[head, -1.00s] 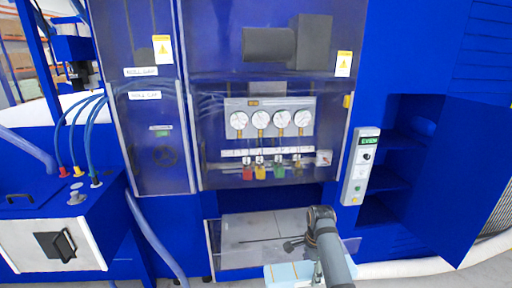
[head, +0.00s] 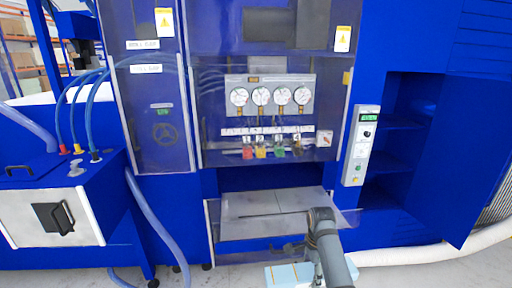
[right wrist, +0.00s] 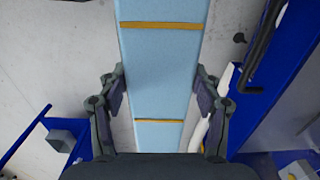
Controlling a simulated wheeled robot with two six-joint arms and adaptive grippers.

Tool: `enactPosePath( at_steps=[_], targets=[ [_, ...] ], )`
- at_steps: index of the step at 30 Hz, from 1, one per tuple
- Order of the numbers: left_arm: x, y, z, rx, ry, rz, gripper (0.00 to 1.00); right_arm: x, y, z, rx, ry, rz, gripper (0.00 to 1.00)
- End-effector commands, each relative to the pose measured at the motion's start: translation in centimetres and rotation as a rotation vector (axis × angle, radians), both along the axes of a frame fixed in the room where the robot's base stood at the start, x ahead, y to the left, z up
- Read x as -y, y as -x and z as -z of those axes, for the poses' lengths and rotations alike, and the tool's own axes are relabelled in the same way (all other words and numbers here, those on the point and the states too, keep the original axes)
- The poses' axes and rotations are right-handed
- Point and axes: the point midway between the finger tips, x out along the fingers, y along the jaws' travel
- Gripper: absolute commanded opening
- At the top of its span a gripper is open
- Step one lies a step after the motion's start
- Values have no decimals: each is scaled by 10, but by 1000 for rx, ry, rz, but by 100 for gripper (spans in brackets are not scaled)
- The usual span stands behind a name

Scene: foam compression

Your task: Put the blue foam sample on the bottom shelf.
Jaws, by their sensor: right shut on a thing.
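The blue foam sample (right wrist: 160,60) is a long light blue block with orange bands, and it fills the middle of the right wrist view. My right gripper (right wrist: 160,88) is shut on it, one finger against each long side. In the head view a pale blue end of the sample (head: 284,276) shows at the bottom edge, beside my right arm, which hides part of it. The open cabinet (head: 398,125) stands at the right with dark blue shelves. Its bottom shelf (head: 385,226) is in shadow and looks empty. My left gripper is not in view.
The machine's grey platform (head: 265,213) with a clear guard lies just beyond my right arm. The cabinet door (head: 463,165) stands open to the right. A control panel (head: 361,146) is left of the cabinet opening. A white hose (head: 400,256) runs along the floor below.

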Motion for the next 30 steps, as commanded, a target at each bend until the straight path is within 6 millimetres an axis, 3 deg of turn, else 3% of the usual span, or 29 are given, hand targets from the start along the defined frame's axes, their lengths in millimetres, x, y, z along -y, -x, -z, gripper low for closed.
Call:
enactPosePath(
  at_steps=[1,6,17,20,30],
  targets=[
    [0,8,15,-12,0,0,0,0,-1,14,1,0,0,44],
    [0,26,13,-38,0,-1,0,0,-1,10,1,0,0,44],
    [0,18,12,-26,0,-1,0,0,3,15,0,0,-35,44],
    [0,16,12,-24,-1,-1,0,0,16,31,-2,-1,-180,44],
    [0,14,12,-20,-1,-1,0,4,103,107,0,0,-1115,44]
  ],
)
